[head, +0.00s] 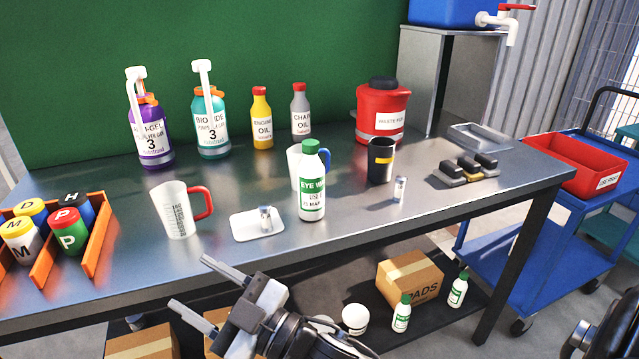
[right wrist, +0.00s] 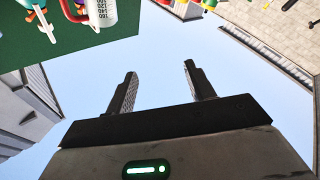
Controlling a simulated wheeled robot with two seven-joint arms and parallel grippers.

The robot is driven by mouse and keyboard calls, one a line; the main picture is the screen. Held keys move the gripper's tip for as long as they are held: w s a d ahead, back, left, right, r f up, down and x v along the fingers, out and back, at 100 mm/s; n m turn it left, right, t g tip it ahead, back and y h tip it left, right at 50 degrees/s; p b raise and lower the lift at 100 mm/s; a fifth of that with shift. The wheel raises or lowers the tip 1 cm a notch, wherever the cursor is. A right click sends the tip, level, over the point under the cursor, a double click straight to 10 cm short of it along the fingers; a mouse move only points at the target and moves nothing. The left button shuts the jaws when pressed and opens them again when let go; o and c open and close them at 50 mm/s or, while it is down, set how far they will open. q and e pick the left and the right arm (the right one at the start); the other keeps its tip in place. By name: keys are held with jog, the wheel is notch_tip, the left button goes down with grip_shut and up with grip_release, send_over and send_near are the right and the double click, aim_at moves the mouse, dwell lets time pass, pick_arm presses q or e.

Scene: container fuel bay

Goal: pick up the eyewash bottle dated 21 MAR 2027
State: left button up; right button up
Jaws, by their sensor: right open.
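A white eyewash bottle (head: 312,200) with a green cap and green label stands upright on the metal bench. Its label partly reads "EYE WA", "USE" and "MAR"; the full date is too small to read. Two smaller-looking bottles with green caps stand below the bench, one (head: 401,314) beside a carton and one (head: 458,291) farther right; their dates are unreadable. My right gripper (head: 188,281) is open and empty at the bench's front edge, left of and nearer than the bench bottle. The right wrist view shows its parted fingers (right wrist: 160,82) with nothing between.
A measuring jug (head: 176,212) with red handle and a white tray (head: 257,224) are left of the bottle. A blue-handled jug (head: 294,164) is close behind it, a dark cup (head: 380,162) and small vial (head: 400,189) right. An orange rack (head: 98,238) is far left.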

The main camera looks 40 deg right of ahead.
jog(key=s+a+r+n+g+y, duration=0.2)
jog(key=a+r+n+g+y, duration=0.35)
jog(key=n, duration=0.55)
jog(key=s+a+r+n+g+y, duration=0.15)
jog(key=r+n+g+y, duration=0.35)
jog(key=n+g, duration=0.5)
jog(key=n+t+h+p, duration=0.15)
jog(key=t+h, duration=0.25)
jog(key=h, duration=1.9)
send_near(311, 143)
jog(key=shift+m, duration=0.25)
jog(key=x, duration=0.7)
jog(key=shift+w+a, duration=0.2)
jog(key=shift+a, duration=0.05)
jog(key=shift+s+d+p+x, duration=0.15)
jog(key=shift+p+x, duration=0.15)
jog(key=shift+x, duration=1.1)
jog(key=shift+s+d+p+x, duration=0.15)
jog(key=shift+p+x, duration=0.15)
jog(key=shift+x, duration=1.05)
jog(key=shift+w, duration=0.1)
grip_shut()
